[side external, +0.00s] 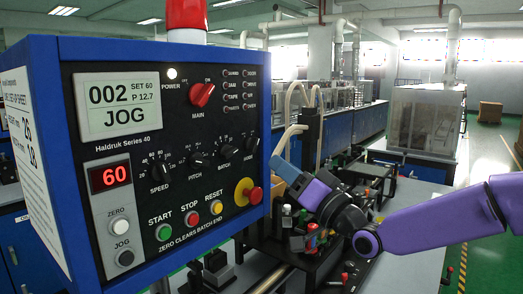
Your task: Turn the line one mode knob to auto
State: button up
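A blue-framed control panel (150,243) fills the left of the side external view. A row of black knobs crosses its middle: speed (160,171), pitch (197,160), batch (226,151) and a rightmost knob (252,145). The rightmost label is too small to read surely; it may be the mode knob, and its pointer setting is unclear. The display (117,104) reads 002, SET 60, P 12.7 and JOG. My gripper (284,170) is just right of the panel's edge, apart from the knobs as far as I can see. Its fingers are not clearly shown.
A red main switch (202,94) is above the knobs. A red emergency button on yellow (249,192) and start (164,232), stop (191,218) and reset (216,207) buttons are below. Machinery (318,240) stands under my gripper. The panel's front is unobstructed.

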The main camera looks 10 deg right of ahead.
aim_at(257, 146)
jog(key=shift+x, duration=4.05)
grip_shut()
jog(key=shift+n+y, duration=0.4)
jog(key=shift+n, duration=0.1)
jog(key=n+g+y, duration=0.1)
jog(key=n, duration=0.3)
jog(key=n+g+y, duration=0.1)
jog(key=n+y, duration=0.1)
jog(key=n, duration=0.2)
jog(key=shift+w+d, duration=0.15)
jog(key=n+g+y, duration=0.1)
jog(key=n+g, duration=0.1)
jog(key=n, duration=0.2)
jog(key=n+g+y, duration=0.1)
jog(key=n+g, duration=0.1)
jog(key=n, duration=0.2)
jog(key=shift+n+y, duration=0.3)
jog(key=shift+n, duration=0.1)
